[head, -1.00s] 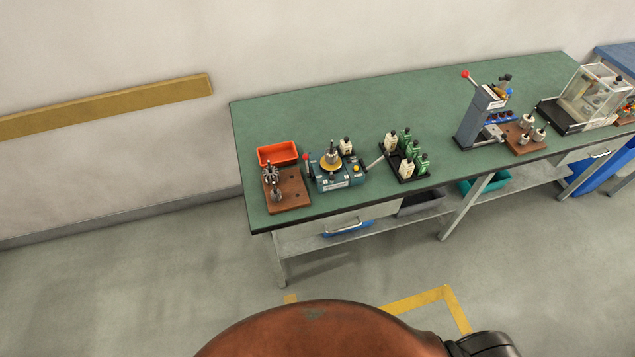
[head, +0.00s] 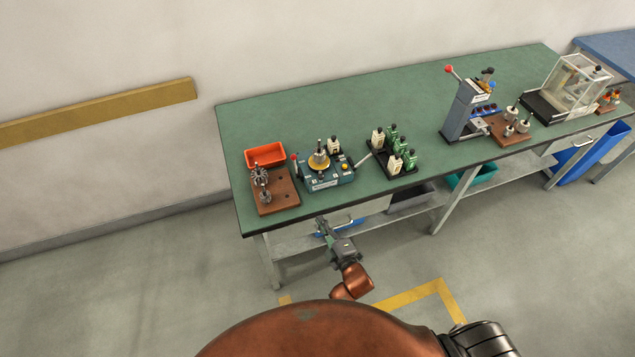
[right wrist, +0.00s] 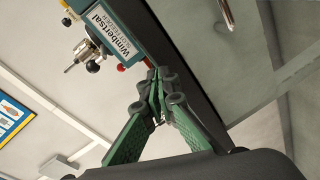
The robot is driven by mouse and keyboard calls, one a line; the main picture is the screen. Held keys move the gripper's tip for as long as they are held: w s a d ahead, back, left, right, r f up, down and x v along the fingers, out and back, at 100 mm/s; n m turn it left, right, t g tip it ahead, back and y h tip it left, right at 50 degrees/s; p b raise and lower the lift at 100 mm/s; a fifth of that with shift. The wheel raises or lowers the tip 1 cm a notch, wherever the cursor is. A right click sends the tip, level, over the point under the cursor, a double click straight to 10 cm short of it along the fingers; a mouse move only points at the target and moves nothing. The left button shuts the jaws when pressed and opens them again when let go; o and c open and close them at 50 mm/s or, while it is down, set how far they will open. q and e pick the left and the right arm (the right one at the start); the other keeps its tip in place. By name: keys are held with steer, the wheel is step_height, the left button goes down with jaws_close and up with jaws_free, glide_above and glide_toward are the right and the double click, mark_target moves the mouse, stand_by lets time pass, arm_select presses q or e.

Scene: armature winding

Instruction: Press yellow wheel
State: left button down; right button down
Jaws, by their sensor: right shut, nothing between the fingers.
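The teal slot-indexer machine (head: 325,182) stands near the front edge of the green bench. On it a yellow wheel (head: 314,164) lies flat under a metal spindle, and a small yellow knob (head: 345,167) sits at its right. My right gripper (head: 322,221) is shut and empty, low in front of the bench edge and below the machine, apart from it. My left gripper is out of view.
Left of the machine are a red tray (head: 265,154) and a brown board (head: 277,199) holding metal parts. Right of it is a black rack (head: 404,180) with green and white holders. The back of the bench is clear.

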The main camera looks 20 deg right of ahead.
step_height(320, 180, up, 10)
steer(key=w+n+t, duration=0.1)
steer(key=n+t, duration=0.1)
steer(key=shift+w+a+y, duration=0.3)
steer(key=shift+a, duration=0.05)
steer(key=w+d, duration=0.2)
steer(key=w, duration=0.7)
steer(key=shift+w, duration=0.15)
steer(key=shift+d, duration=0.1)
